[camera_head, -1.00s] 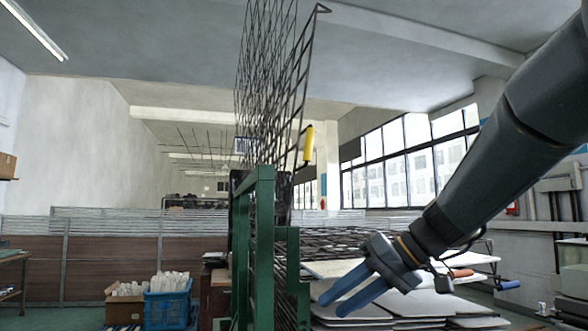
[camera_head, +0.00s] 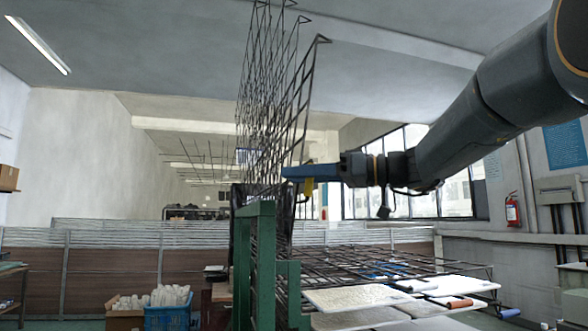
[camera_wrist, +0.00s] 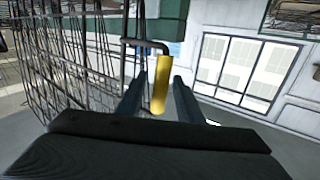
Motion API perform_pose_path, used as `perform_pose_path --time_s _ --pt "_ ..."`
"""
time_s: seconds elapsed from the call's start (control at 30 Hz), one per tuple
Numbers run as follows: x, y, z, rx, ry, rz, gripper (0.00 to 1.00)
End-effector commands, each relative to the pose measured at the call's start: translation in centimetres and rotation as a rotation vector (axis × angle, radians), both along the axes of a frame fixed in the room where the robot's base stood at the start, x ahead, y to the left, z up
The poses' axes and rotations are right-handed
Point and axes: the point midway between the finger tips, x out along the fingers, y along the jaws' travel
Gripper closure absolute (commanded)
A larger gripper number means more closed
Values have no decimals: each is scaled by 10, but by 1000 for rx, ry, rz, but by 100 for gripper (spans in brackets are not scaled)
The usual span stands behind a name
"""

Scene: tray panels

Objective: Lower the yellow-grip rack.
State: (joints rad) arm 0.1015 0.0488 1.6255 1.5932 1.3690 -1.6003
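The yellow-grip rack (camera_head: 311,82) is a dark wire mesh panel standing upright above the green frame (camera_head: 262,255). Its yellow grip (camera_head: 307,190) is on the rack's right edge, partly hidden behind my gripper (camera_head: 288,173) in the head view. In the wrist view the yellow grip (camera_wrist: 161,85) hangs from a dark bent bar and shows between the two apart fingers of my gripper (camera_wrist: 159,80). A gap shows on the left of the grip; I cannot tell whether the right finger touches it.
Other raised mesh racks (camera_head: 258,90) stand close behind. Lowered racks (camera_head: 365,262) and pale boards (camera_head: 358,297) with coloured grips extend right, below my arm. A blue crate (camera_head: 168,317) and a cardboard box (camera_head: 125,308) stand at lower left.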

Motion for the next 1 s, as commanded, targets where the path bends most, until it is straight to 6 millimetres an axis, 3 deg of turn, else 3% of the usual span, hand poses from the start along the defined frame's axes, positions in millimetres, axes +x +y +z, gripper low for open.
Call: perform_pose_path --time_s 0.13,0.47,0.67,1.0 --pt "4 13 0 -1 1 1 67" --pt "5 16 -1 -1 1 0 67" --pt "5 16 -1 -1 1 0 100" --pt "5 15 -2 5 2 1 100"
